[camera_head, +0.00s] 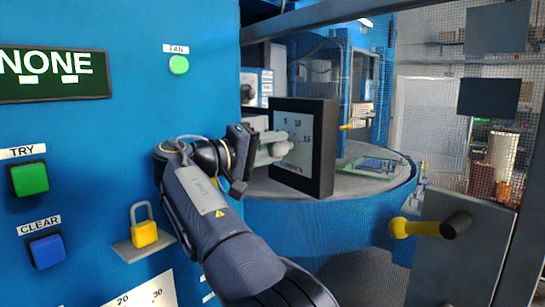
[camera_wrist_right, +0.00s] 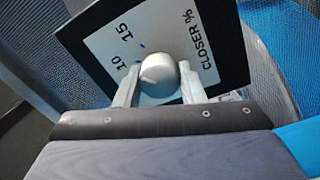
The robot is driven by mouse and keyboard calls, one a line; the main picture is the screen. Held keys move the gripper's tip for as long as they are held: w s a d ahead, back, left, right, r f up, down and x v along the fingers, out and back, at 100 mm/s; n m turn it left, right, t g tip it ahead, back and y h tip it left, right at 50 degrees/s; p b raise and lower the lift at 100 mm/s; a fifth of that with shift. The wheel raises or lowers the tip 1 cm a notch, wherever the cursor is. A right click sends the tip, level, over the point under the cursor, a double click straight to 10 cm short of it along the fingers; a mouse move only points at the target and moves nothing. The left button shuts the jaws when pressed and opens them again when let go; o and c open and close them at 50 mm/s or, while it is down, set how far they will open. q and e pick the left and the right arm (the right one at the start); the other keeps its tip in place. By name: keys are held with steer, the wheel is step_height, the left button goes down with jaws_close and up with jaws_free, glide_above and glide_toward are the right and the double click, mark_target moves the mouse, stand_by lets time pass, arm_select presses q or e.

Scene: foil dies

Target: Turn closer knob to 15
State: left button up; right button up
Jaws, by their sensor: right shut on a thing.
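The closer knob (camera_wrist_right: 158,74) is a rounded grey knob on a white dial face with a black frame. The dial panel (camera_head: 319,150) stands at the centre of the head view, its face turned left. In the wrist view the dial (camera_wrist_right: 205,38) shows the marks 10 and 15 and the label CLOSER %. My right gripper (camera_head: 276,148) reaches the dial from the left; in the wrist view its fingers (camera_wrist_right: 159,86) are shut on the knob, one on each side. The knob's exact setting cannot be read. My left gripper is not in view.
A blue wall on the left carries a green TRY button (camera_head: 30,178), a blue CLEAR button (camera_head: 47,250), a green FAN button (camera_head: 178,64) and a yellow padlock (camera_head: 144,233). A round blue table (camera_head: 345,180) stands behind the dial. A yellow handle (camera_head: 415,228) is at right.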

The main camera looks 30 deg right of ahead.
steer(key=shift+f+m+b, duration=0.1)
steer(key=shift+m+b, duration=0.45)
steer(key=shift+m, duration=0.75)
steer(key=o, duration=1)
steer(key=shift+a, duration=0.1)
steer(key=a, duration=0.7)
steer(key=shift+s+a, duration=0.3)
steer(key=shift+s, duration=0.05)
